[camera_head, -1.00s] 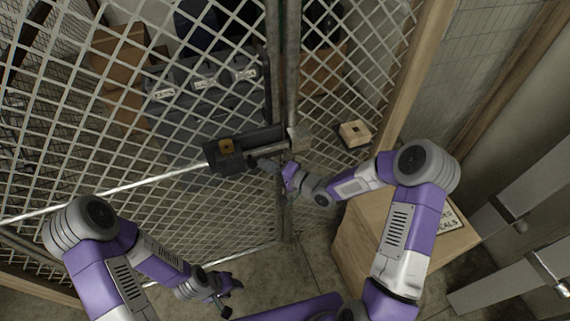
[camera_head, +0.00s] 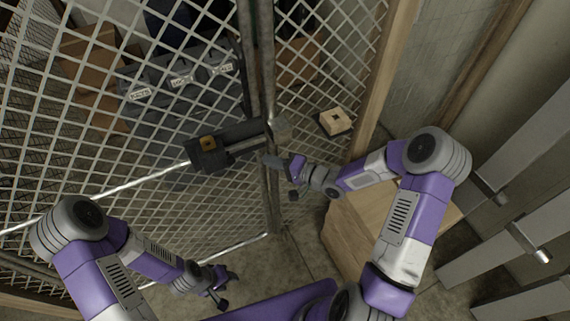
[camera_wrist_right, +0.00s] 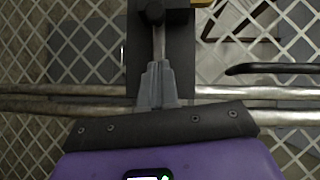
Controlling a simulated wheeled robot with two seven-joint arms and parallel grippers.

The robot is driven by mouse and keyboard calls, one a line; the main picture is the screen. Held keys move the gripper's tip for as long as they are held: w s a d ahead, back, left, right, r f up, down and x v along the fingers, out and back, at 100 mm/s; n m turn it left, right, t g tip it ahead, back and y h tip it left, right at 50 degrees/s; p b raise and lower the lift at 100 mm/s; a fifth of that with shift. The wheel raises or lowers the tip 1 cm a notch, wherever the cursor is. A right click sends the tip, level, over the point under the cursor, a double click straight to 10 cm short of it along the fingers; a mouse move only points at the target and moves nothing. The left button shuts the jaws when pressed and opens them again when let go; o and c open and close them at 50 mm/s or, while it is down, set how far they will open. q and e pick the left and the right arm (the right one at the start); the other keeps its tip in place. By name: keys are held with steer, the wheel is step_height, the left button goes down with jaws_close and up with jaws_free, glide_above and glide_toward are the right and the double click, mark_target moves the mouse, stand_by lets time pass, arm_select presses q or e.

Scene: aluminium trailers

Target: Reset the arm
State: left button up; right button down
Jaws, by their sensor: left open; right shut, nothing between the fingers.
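My right gripper (camera_head: 275,162) is shut and empty, just right of the black latch (camera_head: 229,145) on the wire mesh gate (camera_head: 130,185). In the right wrist view its grey fingers (camera_wrist_right: 157,82) are closed together and point at the latch's metal rod (camera_wrist_right: 158,40); I cannot tell there whether they touch it. In the head view a small gap shows between fingers and latch. My left gripper (camera_head: 226,287) is open and empty, low in front of the gate near the floor.
A wooden box (camera_head: 345,235) stands below my right forearm. A small wooden block with a dark base (camera_head: 335,121) is beyond the mesh. Metal posts (camera_head: 510,235) stand at the right. Dark cases (camera_head: 180,85) and cardboard boxes (camera_head: 90,60) lie behind the mesh.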

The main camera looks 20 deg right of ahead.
steer(key=v, duration=0.5)
steer(key=s+a+f+n+g+h+b, duration=0.1)
steer(key=s+a+f+g+h+b, duration=0.15)
steer(key=f, duration=0.65)
steer(key=s+a+f+g+h+b, duration=0.1)
steer(key=s+a+f+g+h, duration=0.15)
steer(key=f, duration=0.65)
steer(key=s+a+f+n+g+h+b, duration=0.2)
steer(key=s+f+n+g, duration=0.2)
steer(key=s+f, duration=0.7)
steer(key=s+g, duration=0.2)
steer(key=s, duration=0.2)
steer(key=shift+s+f+h+b, duration=0.25)
steer(key=shift+s+h+b, duration=0.05)
steer(key=shift+b, duration=0.1)
steer(key=c, duration=1.8)
jaws_free()
steer(key=shift+a, duration=0.1)
steer(key=shift+c, duration=0.2)
